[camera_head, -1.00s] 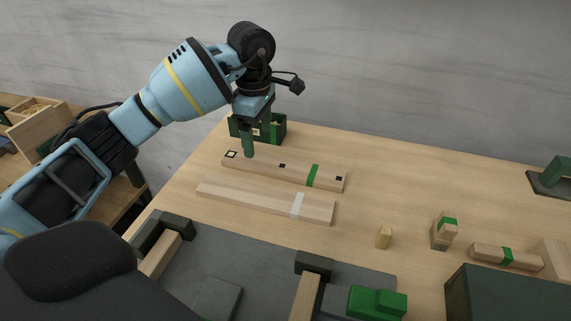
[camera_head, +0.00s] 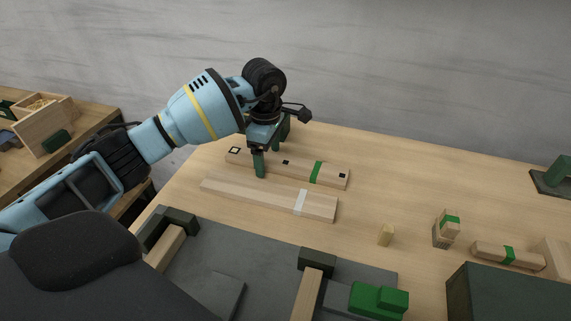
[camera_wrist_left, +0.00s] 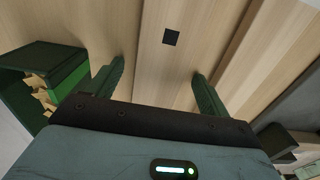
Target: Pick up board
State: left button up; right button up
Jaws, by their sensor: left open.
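Two light wooden boards lie side by side on the table. The rear board (camera_head: 330,175) has a green band and black square marks; the front board (camera_head: 230,190) has a white band. My left gripper (camera_head: 270,156) is open and pointing down over the left half of the rear board. In the left wrist view, its two fingers (camera_wrist_left: 158,70) stand on either side of the rear board (camera_wrist_left: 172,70), with a black square just ahead. I cannot tell whether the fingers touch it. My right gripper is not in view.
A dark green bin (camera_wrist_left: 62,62) with wooden pieces stands left in the wrist view. In front are a grey mat (camera_head: 225,262) with dark corner holders and green blocks (camera_head: 378,299).

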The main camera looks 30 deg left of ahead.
pick_arm(q)
jog(key=c, duration=1.1)
jog(key=shift+c, duration=0.2)
jog(key=shift+r, duration=0.1)
jog(key=shift+r, duration=0.35)
jog(key=r, duration=0.2)
jog(key=shift+s+d+r, duration=0.15)
jog(key=shift+s+r, duration=0.1)
jog(key=shift+r, duration=0.1)
jog(key=s+d, duration=0.2)
jog(key=s, duration=0.2)
jog(key=s+d+r, duration=0.1)
jog(key=s+d, duration=0.1)
jog(key=s, duration=0.3)
jog(key=s+d, duration=0.2)
jog(key=s, duration=0.3)
jog(key=shift+d+r+b, duration=0.2)
jog(key=shift+b, duration=0.2)
